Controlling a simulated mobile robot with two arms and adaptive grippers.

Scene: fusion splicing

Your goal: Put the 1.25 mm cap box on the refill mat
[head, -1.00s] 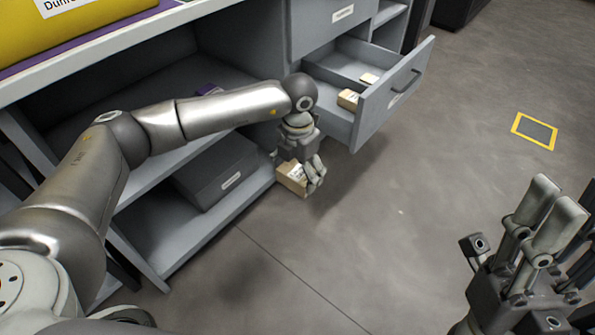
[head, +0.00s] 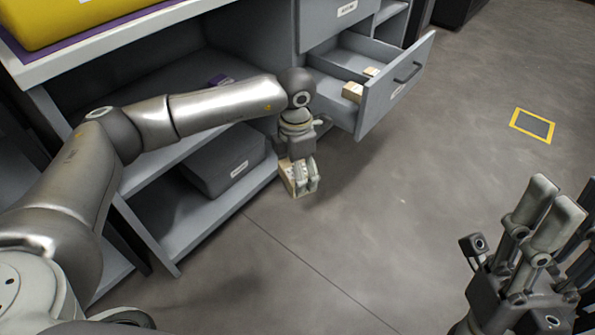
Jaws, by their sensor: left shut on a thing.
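A small cream box (head: 289,178) is held in my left gripper (head: 303,186), which hangs over the grey floor in front of the open drawer. The fingers partly cover the box, and its label is too small to read. My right gripper (head: 510,222) is at the lower right, empty, with its fingers spread open. A dark rectangle with a yellow border (head: 533,125) lies flat on the floor at the right. No label marks it as the refill mat.
An open grey drawer (head: 393,92) holds cream boxes (head: 352,92). A dark grey bin (head: 225,165) sits on the lower shelf (head: 205,222). A yellow case (head: 75,18) stands on the worktop at the upper left. The floor between the drawer and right gripper is clear.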

